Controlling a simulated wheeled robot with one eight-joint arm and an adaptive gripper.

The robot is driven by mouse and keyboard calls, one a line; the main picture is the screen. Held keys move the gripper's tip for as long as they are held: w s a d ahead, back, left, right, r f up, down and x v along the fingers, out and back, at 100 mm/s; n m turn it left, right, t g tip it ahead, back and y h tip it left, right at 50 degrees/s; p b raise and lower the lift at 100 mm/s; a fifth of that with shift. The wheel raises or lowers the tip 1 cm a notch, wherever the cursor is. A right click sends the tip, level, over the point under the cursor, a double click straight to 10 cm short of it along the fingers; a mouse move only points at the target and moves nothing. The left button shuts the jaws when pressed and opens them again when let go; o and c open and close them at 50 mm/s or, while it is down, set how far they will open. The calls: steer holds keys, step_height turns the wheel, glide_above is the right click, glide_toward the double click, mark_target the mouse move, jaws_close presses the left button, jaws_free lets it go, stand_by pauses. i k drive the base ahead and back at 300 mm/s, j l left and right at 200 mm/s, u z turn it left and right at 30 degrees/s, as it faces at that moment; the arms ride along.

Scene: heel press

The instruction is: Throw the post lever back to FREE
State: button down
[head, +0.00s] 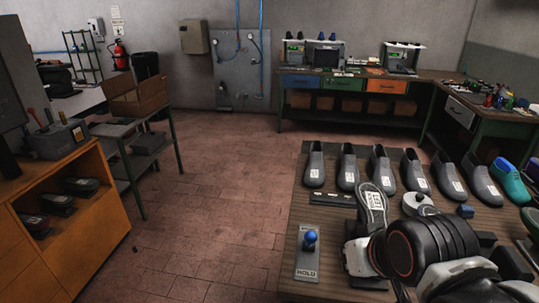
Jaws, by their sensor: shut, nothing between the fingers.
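The post lever has a blue ball knob (311,236) on a grey metal plate (308,268) near the left edge of the wooden bench. The plate reads HOLD at its near end; no FREE marking is legible. The knob sits towards the plate's far end. A dark shoe (374,202) stands with its labelled sole facing me, to the right of the lever; its support is largely hidden by my arm. My arm fills the bench's near right, to the right of the lever. I cannot make out my gripper's fingers.
A row of grey shoes (349,168) stands along the bench's far side, with a teal shoe (511,181) at right. A dark flat bar (331,198) lies beyond the lever. An orange cabinet (75,221) stands at far left.

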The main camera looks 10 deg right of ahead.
mark_target(311, 237)
steer(key=k+j+z, duration=0.25)
steer(key=j, duration=0.35)
steer(key=k+j+z, duration=0.3)
steer(key=k+j, duration=0.2)
